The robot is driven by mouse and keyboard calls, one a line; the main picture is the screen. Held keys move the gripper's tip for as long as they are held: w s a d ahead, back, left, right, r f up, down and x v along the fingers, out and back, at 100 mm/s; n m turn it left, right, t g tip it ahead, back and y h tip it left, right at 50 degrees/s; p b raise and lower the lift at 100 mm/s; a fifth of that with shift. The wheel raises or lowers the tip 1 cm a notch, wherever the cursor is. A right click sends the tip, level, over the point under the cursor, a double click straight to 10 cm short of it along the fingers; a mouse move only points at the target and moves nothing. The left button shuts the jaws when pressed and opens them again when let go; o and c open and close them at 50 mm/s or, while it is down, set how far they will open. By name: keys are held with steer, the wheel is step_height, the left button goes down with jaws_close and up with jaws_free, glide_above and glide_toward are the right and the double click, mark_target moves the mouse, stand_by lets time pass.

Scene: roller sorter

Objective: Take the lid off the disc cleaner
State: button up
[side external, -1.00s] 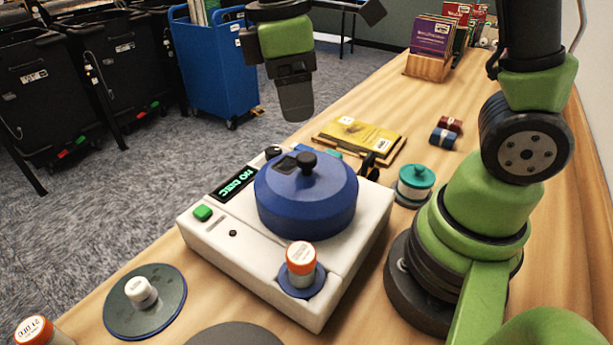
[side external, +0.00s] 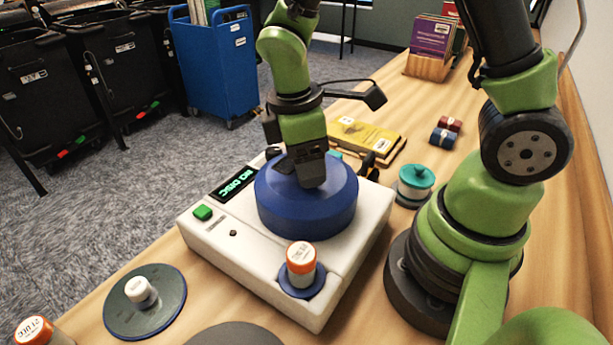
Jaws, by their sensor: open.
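The disc cleaner (side external: 340,280) is a white box on the wooden table, with a green button and a display reading NO DISC. Its round blue lid (side external: 308,215) sits on top of it. My gripper (side external: 308,182) is directly over the lid's middle, pointing down, with its fingers at the height of the lid's knob. The black knob is hidden behind the gripper, so contact with it cannot be seen. The gripper is open.
An orange-capped bottle (side external: 301,262) stands on the cleaner's front corner. A dark disc pad (side external: 145,302) with a white knob lies at the front left. A teal-lidded jar (side external: 415,184) is right of the cleaner. A yellow book (side external: 362,139) lies behind.

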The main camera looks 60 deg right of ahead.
steer(key=shift+c, duration=0.2)
steer(key=c, duration=1)
steer(key=shift+r, duration=0.1)
